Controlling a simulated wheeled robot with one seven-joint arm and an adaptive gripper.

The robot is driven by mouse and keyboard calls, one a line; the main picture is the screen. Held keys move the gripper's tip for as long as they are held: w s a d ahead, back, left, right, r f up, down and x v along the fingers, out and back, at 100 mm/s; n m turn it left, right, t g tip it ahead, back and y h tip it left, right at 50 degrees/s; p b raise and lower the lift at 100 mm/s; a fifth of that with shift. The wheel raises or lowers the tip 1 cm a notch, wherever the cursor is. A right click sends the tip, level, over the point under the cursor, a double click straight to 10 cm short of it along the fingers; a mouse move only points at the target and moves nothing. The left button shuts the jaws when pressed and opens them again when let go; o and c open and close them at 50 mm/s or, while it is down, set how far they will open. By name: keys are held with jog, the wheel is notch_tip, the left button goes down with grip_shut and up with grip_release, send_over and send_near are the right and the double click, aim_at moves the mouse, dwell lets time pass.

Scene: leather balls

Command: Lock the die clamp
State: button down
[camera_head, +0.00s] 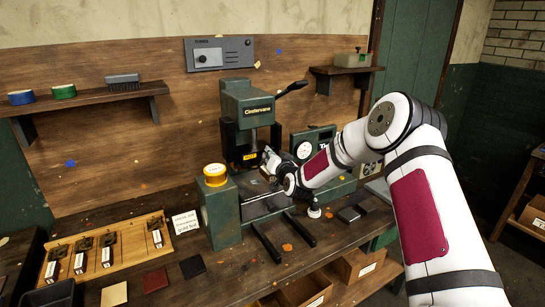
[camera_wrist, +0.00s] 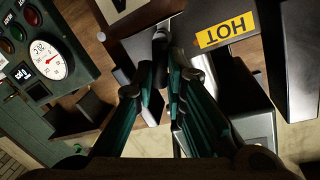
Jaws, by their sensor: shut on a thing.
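The green press (camera_head: 245,105) stands on the bench with a dark block under its head. That block carries a yellow HOT label (camera_wrist: 225,32), upside down in the wrist view. My gripper (camera_head: 268,167) reaches in from the right, at the front of the press. In the wrist view, my gripper (camera_wrist: 162,80) has its two teal-lined fingers closed around a slim dark knob or lever (camera_wrist: 160,45) beside the hot block. This seems to be the die clamp's handle; its grip is mostly hidden by the fingers. I cannot tell the clamp's angle.
A green gauge box (camera_wrist: 48,60) stands close to the gripper's side. A wooden rack (camera_head: 125,262) with several stamps lies at the left.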

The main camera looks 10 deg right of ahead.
jog(key=n, duration=0.3)
jog(key=a+n+t, duration=0.1)
jog(key=n, duration=0.1)
jog(key=shift+s+a, duration=0.1)
jog(key=shift+s, duration=0.15)
dwell(0.3)
jog(key=c, duration=1.6)
grip_release()
jog(key=shift+c, duration=0.2)
jog(key=shift+s, duration=0.1)
jog(key=s+d, duration=0.1)
jog(key=s, duration=1)
jog(key=shift+s+d, duration=0.15)
jog(key=shift+s, duration=0.2)
